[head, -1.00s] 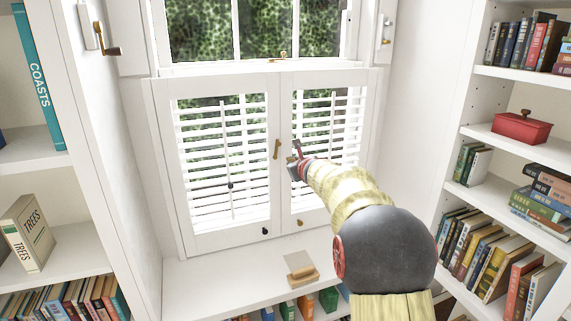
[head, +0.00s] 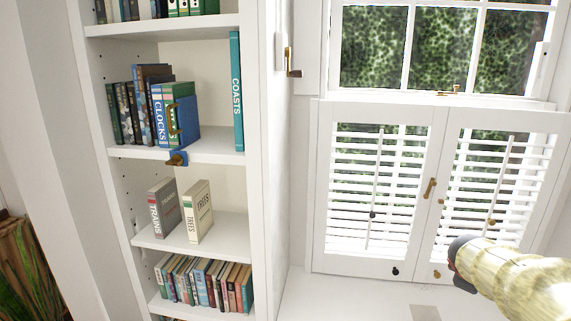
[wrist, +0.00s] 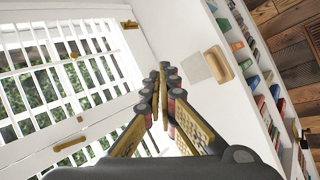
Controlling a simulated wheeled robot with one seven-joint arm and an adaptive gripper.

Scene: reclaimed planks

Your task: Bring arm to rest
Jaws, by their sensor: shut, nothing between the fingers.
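My gripper (wrist: 161,82) shows in the wrist view with its fingers together and nothing between them. It points past the white shutters (wrist: 60,75) on the left of that view, apart from the tool on the sill. In the head view, part of my pale yellow arm (head: 520,285) reaches in from the lower right, in front of the right shutter's lower corner.
A tool with a wooden handle (wrist: 218,65) lies on the white window seat. A bookcase (head: 255,230) with books, a blue box-like object (head: 182,122) and a teal COASTS book (head: 237,90) stands left. More bookshelves are right in the wrist view (wrist: 262,90).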

